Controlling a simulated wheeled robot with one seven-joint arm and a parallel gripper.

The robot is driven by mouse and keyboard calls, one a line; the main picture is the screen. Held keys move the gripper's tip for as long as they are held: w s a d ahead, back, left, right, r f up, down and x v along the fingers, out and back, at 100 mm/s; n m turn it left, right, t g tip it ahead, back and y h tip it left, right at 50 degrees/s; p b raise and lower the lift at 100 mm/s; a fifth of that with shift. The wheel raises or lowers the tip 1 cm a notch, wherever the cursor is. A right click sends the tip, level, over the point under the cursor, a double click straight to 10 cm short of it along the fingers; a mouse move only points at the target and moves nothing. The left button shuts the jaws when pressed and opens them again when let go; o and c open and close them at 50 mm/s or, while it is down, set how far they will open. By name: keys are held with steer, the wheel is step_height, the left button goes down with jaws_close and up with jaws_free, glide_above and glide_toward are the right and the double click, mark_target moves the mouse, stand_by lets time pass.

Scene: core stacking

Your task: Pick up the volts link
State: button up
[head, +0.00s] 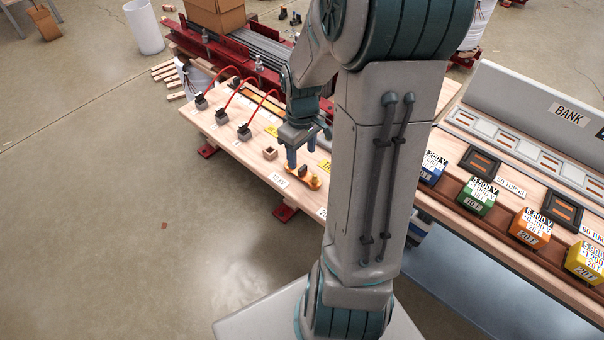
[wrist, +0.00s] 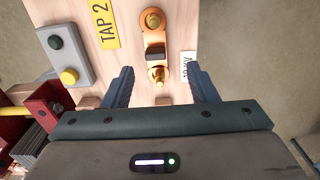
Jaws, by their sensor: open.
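The volts link appears to be the orange, copper-coloured bar (wrist: 153,38) in the wrist view, with a brass knob at each end and a dark block across its middle. It lies on the wooden bench top and also shows in the head view (head: 316,183). My gripper (wrist: 160,71) is open and empty. Its two fingers lie either side of the link's near end in the wrist view, apart from it. In the head view my gripper (head: 301,153) is over the link, pointing down; the exact height gap is hard to tell.
A white label (wrist: 187,64) lies right of the link; a yellow TAP 2 label (wrist: 103,22) lies left. A grey box (wrist: 65,52) with green and yellow buttons stands further left. Red cables (head: 235,92) arch from black clips. Coloured blocks (head: 530,227) line the right bench.

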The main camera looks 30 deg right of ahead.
mark_target(304, 168)
steer(key=shift+w+d+f+b, duration=0.1)
steer(key=shift+f+b, duration=0.15)
steer(key=shift+f, duration=0.8)
steer(key=shift+s+d+f+b, duration=0.1)
steer(key=shift+f+b, duration=0.1)
steer(key=shift+f, duration=0.85)
steer(key=shift+w+d+f+b, duration=0.1)
steer(key=shift+f+b, duration=0.15)
steer(key=shift+f, duration=0.8)
steer(key=c, duration=1.1)
